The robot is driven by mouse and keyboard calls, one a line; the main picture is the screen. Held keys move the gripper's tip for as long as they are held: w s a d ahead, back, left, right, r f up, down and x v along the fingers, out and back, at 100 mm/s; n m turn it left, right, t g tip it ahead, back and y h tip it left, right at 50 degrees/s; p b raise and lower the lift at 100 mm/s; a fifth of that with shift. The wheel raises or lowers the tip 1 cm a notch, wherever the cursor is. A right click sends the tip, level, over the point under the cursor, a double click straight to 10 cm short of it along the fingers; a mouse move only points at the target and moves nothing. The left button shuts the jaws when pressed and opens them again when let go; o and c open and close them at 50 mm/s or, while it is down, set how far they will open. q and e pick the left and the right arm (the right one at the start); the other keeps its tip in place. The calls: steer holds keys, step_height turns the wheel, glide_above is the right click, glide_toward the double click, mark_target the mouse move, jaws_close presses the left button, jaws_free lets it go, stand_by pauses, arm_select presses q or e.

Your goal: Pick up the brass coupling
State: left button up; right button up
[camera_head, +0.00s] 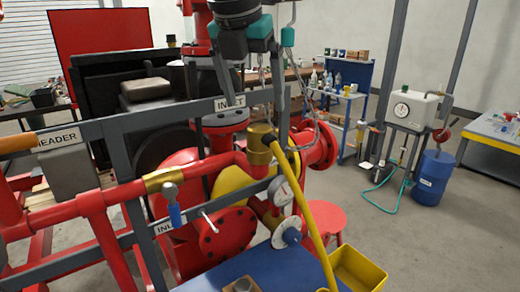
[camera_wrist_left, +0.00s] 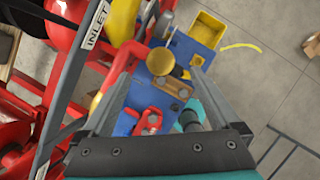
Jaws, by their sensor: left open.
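A brass coupling (camera_head: 260,143) shows at the end of the red pipe in the head view, behind the top of a yellow bar. A round brass piece (camera_wrist_left: 160,61) shows beyond the fingertips in the left wrist view; it looks like the same coupling, seen from above. My left gripper (camera_head: 252,95) hangs fingers down above the coupling in the head view. Its two fingers (camera_wrist_left: 160,95) are spread in the left wrist view, with nothing between them. The coupling's lower side is hidden. My right gripper is not in view.
A grey rail with an INLET sign (camera_head: 229,104) and red pipes (camera_head: 95,205) stand close by. A blue bench top (camera_head: 205,284) below holds a brown block (camera_wrist_left: 172,87) and a red part (camera_wrist_left: 150,120). A yellow bin (camera_head: 357,268) is right; open floor lies beyond.

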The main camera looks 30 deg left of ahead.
mark_target(259, 127)
arm_select(q)
steer(key=x, duration=0.8)
steer(key=shift+f, duration=0.35)
jaws_close()
stand_by(0.5)
